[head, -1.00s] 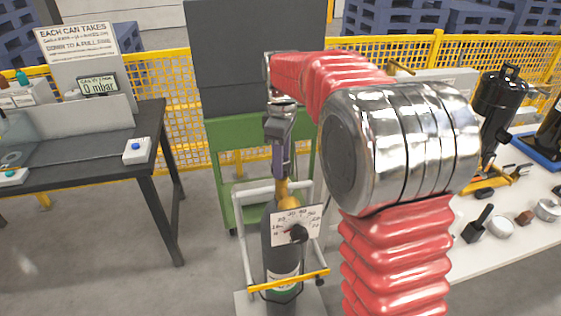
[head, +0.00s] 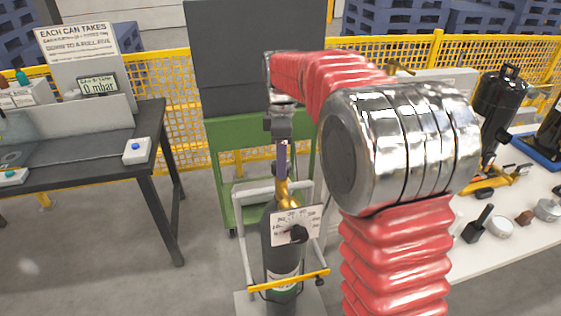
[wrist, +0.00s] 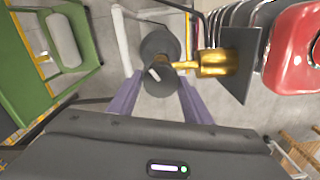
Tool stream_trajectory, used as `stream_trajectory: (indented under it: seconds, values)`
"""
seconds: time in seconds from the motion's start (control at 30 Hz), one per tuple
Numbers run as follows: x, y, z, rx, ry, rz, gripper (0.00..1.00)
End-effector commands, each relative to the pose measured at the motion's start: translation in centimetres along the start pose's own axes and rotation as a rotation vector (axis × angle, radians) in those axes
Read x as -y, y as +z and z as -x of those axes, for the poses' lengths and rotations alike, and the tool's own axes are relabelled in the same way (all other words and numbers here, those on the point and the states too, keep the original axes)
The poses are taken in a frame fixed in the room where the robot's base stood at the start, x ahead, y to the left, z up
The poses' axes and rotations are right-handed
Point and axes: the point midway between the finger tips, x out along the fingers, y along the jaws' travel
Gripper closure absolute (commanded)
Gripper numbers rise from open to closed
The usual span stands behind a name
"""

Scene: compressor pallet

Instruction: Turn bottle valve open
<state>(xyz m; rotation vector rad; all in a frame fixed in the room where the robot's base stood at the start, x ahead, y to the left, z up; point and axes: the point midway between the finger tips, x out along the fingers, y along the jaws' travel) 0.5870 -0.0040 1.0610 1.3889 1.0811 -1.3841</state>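The gas bottle (head: 284,262) stands upright, dark, with a brass valve body (head: 284,196) at its top. In the wrist view the dark round valve knob (wrist: 158,80) with a white mark sits between the purple fingers of my gripper (wrist: 159,82). The fingertips are on either side of the knob, very close to it. I cannot tell whether they press on it. A brass fitting (wrist: 214,62) runs right from the valve to a plate seen edge-on. My gripper (head: 283,180) points down over the bottle.
A white trolley frame (head: 246,215) with a yellow bar (head: 290,281) surrounds the bottle. A green cart (head: 222,165) stands behind. A dark bench (head: 150,180) is left, and a white table (head: 475,255) with tools is right. Grey floor lies between bench and bottle.

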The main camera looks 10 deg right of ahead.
Motion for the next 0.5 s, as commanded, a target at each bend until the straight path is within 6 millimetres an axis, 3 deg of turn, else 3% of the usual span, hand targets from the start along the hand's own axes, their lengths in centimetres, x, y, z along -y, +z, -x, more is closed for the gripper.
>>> stream_trajectory:
  seconds: [0.23, 0.5]
  values:
    - [0.04, 0.02, -0.02, 0.000, -0.001, -0.001, 0.39]
    - [0.07, 0.02, 0.05, 0.001, -0.003, -0.002, 0.39]
